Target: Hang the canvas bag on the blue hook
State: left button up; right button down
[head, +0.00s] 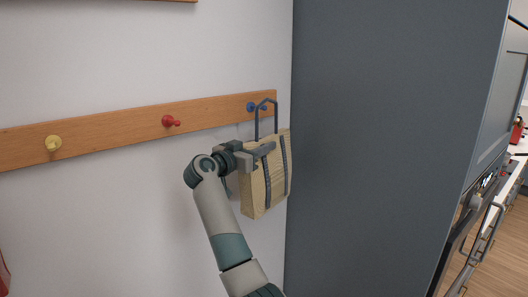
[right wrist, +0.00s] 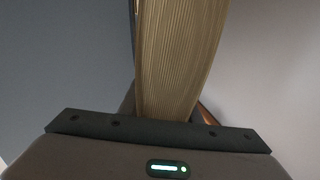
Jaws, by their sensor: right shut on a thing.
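The tan canvas bag (head: 266,180) with dark straps hangs upright against the wall rail, beside the tall grey cabinet. My right gripper (head: 262,153) is shut on the bag near its top edge. The bag's blue-grey handle loop (head: 267,104) stands up to the height of the blue hook (head: 252,107) at the rail's right end. The loop overlaps the hook in the picture; I cannot tell whether it is over the hook or in front of it. The bag's ribbed side (right wrist: 178,60) fills the middle of the right wrist view. My left gripper is out of view.
The wooden rail (head: 110,131) also bears a red hook (head: 169,121) and a yellow hook (head: 54,143), both bare. The tall grey cabinet (head: 390,150) stands close on the bag's right.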

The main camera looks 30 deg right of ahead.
jog(key=shift+w+a+b, duration=0.1)
jog(key=shift+w+b, duration=1.2)
jog(key=shift+b, duration=0.3)
jog(key=shift+w+p, duration=0.15)
jog(key=shift+p, duration=0.25)
jog(key=shift+w+f, duration=0.25)
jog(key=shift+f, duration=0.1)
jog(key=shift+w+f+p, duration=0.2)
jog(key=shift+f+p, duration=0.15)
jog(key=shift+p, duration=0.3)
jog(key=shift+f, duration=0.1)
jog(key=c, duration=1.2)
grip_release()
